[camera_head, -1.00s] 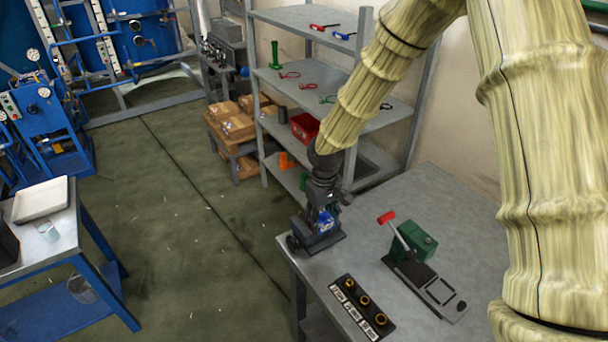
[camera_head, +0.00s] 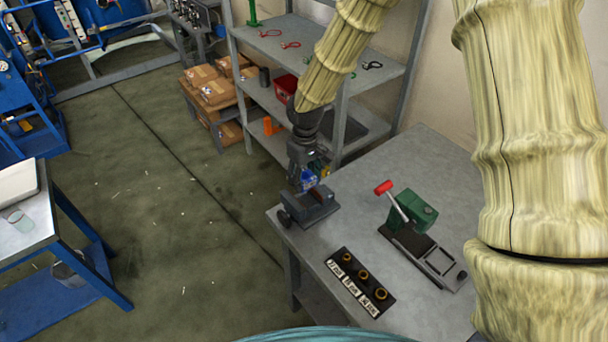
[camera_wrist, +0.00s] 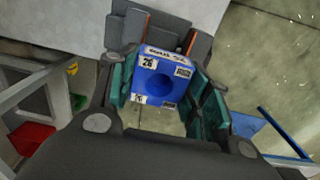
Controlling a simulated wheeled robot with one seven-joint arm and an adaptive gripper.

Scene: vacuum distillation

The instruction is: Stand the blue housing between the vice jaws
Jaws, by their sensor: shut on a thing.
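The grey vice (camera_head: 310,205) stands right below the housing. In the wrist view the vice (camera_wrist: 150,30) shows just beyond the housing. I cannot tell whether the housing sits between the jaws or above them.
On the grey table (camera_head: 440,160) stand a green press (camera_head: 412,210) with a red-knobbed lever and a black labelled block (camera_head: 360,281) with brass rings. A grey shelf (camera_head: 280,50) is close behind my arm. The table's back right is clear.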

